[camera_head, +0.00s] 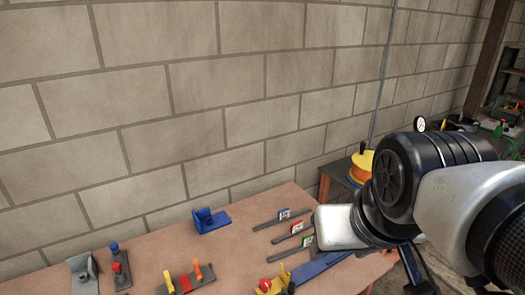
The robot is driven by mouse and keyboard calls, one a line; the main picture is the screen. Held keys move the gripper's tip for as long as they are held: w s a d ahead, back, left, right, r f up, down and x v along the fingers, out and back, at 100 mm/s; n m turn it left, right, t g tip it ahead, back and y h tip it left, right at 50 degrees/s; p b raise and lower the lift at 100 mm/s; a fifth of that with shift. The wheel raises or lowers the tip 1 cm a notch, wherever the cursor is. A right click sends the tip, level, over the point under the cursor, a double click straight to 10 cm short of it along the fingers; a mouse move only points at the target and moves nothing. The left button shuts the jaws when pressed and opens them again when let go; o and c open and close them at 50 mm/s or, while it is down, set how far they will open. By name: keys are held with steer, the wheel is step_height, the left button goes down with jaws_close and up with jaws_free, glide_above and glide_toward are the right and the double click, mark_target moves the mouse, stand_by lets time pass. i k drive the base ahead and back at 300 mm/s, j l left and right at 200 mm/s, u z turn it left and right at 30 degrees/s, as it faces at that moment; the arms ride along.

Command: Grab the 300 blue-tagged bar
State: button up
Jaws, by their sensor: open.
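The blue-tagged bar (264,224) is a thin dark bar lying on the brown table, the rearmost of three similar bars. Its small blue tag (284,213) stands at its right end; the number is too small to read. A red-tagged bar (285,237) and a green-tagged bar (291,249) lie in front of it. My arm comes in from the right, and the pale block at its end, my gripper (338,228), appears just right of the tags. It is open and apart from the blue-tagged bar; its fingers cannot be made out clearly.
On the brown table (150,243) stand a blue bracket (210,221), a grey bracket (84,274), a red-and-blue knobbed part (118,268) and an orange-and-yellow lever part (187,280). A block wall closes the back.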

mark_target(284, 215)
steer(key=i+j, duration=0.15)
steer(key=k+l+u, duration=0.1)
steer(key=l, duration=0.2)
steer(key=k+l, duration=0.1)
steer(key=l, duration=0.2)
steer(key=l+u, duration=0.45)
steer(key=l, duration=0.55)
steer(key=i+l+u, duration=0.4)
steer(key=l, duration=0.25)
steer(key=i, duration=0.05)
